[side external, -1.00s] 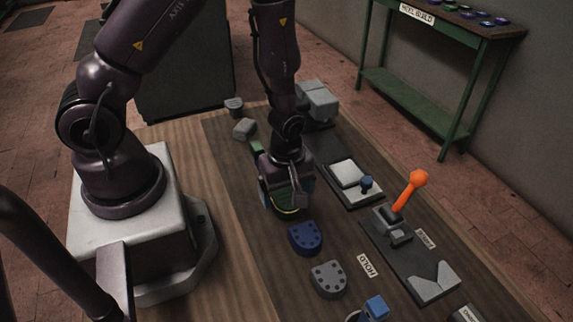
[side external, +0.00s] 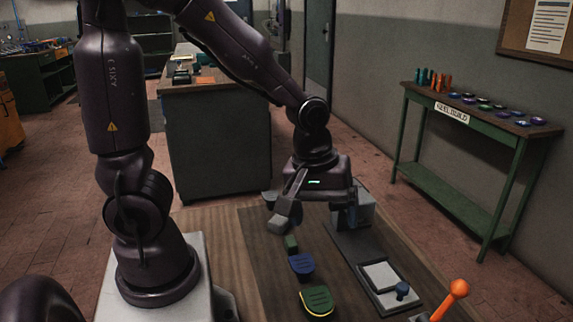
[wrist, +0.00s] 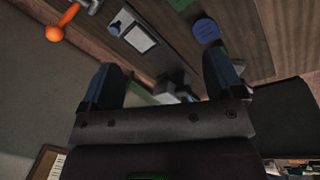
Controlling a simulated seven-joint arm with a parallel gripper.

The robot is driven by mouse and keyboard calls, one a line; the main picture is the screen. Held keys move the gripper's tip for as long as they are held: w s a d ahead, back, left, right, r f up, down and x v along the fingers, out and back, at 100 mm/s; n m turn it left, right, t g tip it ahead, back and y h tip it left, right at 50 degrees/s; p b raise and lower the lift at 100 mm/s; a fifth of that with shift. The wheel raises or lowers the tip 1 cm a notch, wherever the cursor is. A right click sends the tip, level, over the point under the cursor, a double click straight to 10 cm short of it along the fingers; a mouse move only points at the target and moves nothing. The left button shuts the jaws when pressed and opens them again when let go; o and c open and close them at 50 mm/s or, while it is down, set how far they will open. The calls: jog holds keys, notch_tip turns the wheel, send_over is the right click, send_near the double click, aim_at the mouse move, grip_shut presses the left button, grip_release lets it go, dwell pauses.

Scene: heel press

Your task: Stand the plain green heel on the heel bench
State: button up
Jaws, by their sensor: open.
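A small dark green block (side external: 291,244) lies on the dark work mat, behind a blue heel pad (side external: 302,266). A green pad with a yellow edge (side external: 317,301) lies nearer the camera. The green block, without a yellow edge, looks like the plain green heel, but it is small in view. The blue pad also shows in the wrist view (wrist: 206,30). My gripper (side external: 318,212) is open beyond the green block, above the far end of the mat. Its two fingers stand wide apart in the wrist view (wrist: 163,85), with nothing held between them.
A plate with a blue knob (side external: 402,290) and an orange-handled lever (side external: 458,289) lie to the right. A green side table (side external: 470,110) with a sign carries several coloured pieces.

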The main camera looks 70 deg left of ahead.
jog(key=s+r+m+t, duration=0.3)
jog(key=s+r+m, duration=0.4)
jog(key=r+m, duration=0.4)
jog(key=shift+s+a+r+t+y, duration=0.2)
jog(key=shift+a+r+t+y, duration=0.1)
jog(key=shift+a+r+y, duration=0.25)
jog(key=shift+d, duration=0.1)
